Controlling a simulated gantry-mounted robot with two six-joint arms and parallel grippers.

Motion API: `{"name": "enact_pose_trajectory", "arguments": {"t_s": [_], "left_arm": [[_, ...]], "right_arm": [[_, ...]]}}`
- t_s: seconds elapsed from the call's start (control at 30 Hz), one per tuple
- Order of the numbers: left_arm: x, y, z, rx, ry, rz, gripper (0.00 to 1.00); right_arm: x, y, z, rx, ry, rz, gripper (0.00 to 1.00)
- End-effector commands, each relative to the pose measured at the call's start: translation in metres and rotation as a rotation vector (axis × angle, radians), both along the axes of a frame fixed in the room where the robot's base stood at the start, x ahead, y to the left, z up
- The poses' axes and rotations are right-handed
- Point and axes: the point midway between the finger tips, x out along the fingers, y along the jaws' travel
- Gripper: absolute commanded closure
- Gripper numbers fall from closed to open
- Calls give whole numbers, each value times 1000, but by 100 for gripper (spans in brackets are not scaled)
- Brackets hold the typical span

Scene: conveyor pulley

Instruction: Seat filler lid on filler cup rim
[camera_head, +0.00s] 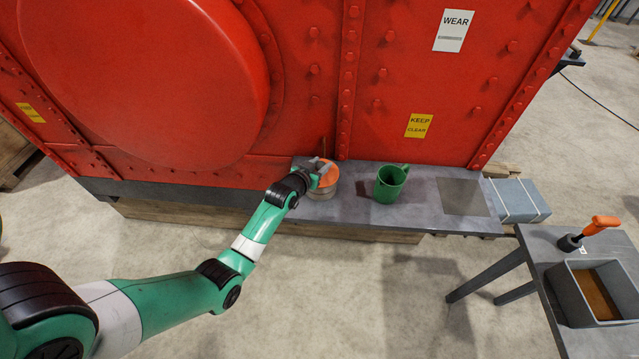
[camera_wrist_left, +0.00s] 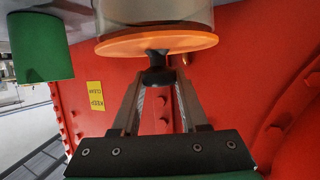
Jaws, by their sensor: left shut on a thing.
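The orange filler lid (camera_head: 328,175) is a flat disc with a dark knob (camera_wrist_left: 154,74). My left gripper (camera_head: 317,169) is shut on that knob, as the left wrist view shows. The filler cup (camera_head: 322,193) is a round, greyish cup standing on the grey ledge beneath the lid. In the left wrist view, which looks inverted, the lid (camera_wrist_left: 157,45) lies across the rim of the cup (camera_wrist_left: 150,13). No clear gap shows between them, but I cannot tell whether the lid is fully seated. My right gripper is not in view.
A green mug (camera_head: 390,184) stands on the grey ledge (camera_head: 420,204) right of the cup. The red machine wall (camera_head: 300,90) rises close behind. At the right, a low table holds a grey tray (camera_head: 577,297) and an orange-handled tool (camera_head: 600,225).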

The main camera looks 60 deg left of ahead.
Motion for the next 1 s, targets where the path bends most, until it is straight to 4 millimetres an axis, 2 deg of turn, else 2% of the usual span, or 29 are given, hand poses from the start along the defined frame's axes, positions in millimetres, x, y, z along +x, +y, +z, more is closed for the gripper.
{"name": "enact_pose_trajectory", "arguments": {"t_s": [0.87,0.9,1.0], "left_arm": [[0,0,-9,0,0,0,100],[0,0,-9,0,0,0,55],[0,0,-9,-1,1,0,37]], "right_arm": [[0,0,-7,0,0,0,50],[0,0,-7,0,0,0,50],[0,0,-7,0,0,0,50]]}}
